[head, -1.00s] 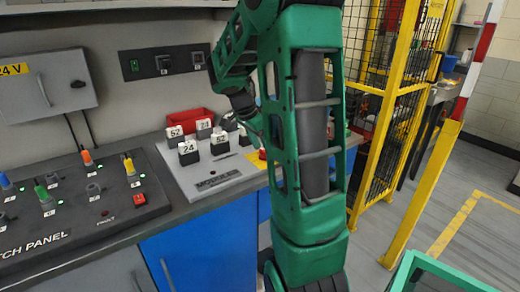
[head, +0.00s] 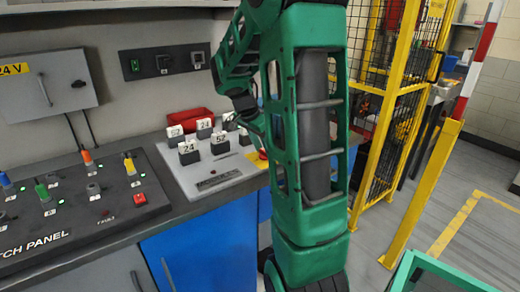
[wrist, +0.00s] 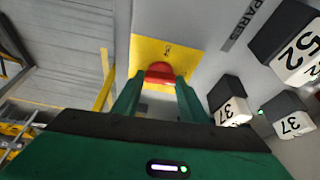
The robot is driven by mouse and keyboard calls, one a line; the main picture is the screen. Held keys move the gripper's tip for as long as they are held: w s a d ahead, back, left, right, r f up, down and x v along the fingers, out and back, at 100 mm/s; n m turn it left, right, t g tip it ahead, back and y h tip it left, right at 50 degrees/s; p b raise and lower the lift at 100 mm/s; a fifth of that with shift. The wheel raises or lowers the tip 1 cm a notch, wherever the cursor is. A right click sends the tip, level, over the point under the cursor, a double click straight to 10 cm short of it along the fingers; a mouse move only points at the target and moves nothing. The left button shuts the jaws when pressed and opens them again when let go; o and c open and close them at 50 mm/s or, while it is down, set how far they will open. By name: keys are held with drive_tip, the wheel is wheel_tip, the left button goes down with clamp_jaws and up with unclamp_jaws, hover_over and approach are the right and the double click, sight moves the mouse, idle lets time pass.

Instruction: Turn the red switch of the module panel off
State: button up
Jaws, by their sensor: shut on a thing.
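The red switch (wrist: 160,72) sits on a yellow plate (wrist: 148,48) at the edge of the grey module panel (wrist: 208,62). My gripper (wrist: 159,80) reaches to the switch in the wrist view, one green finger on each side, shut on it. Whether the switch stands at on or off I cannot tell. In the head view the module panel (head: 205,183) lies on the bench, and my arm hides most of the switch and the fingertips.
Black modules with white number labels (head: 189,151) stand on the panel, close right of my fingers in the wrist view. A red bin (head: 190,120) is behind. The patch panel (head: 72,215) is at left. A yellow guard frame (head: 395,110) is right of my arm.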

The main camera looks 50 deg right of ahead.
drive_tip(key=n+t, duration=0.1)
drive_tip(key=n, duration=0.3)
drive_tip(key=shift+r+t, duration=0.1)
drive_tip(key=shift+t, duration=0.3)
drive_tip(key=n, duration=0.2)
drive_tip(key=n+t, duration=0.1)
drive_tip(key=n, duration=0.1)
drive_tip(key=shift+s+d+n+t+y, duration=0.1)
drive_tip(key=shift+n+t+y, duration=0.2)
drive_tip(key=shift+n+y, duration=0.1)
drive_tip(key=n, duration=0.2)
drive_tip(key=n+t+y, duration=0.1)
drive_tip(key=n, duration=0.2)
drive_tip(key=shift+s+d, duration=0.1)
drive_tip(key=shift+d, duration=0.1)
drive_tip(key=shift+n+t+y, duration=0.3)
drive_tip(key=shift+n+y, duration=0.4)
drive_tip(key=shift+n, duration=0.8)
drive_tip(key=o, duration=1)
drive_tip(key=shift+s, duration=0.1)
drive_tip(key=shift+o, duration=0.2)
drive_tip(key=d+v, duration=0.1)
drive_tip(key=v, duration=0.9)
drive_tip(key=shift+a+r, duration=0.3)
drive_tip(key=shift+a, duration=0.15)
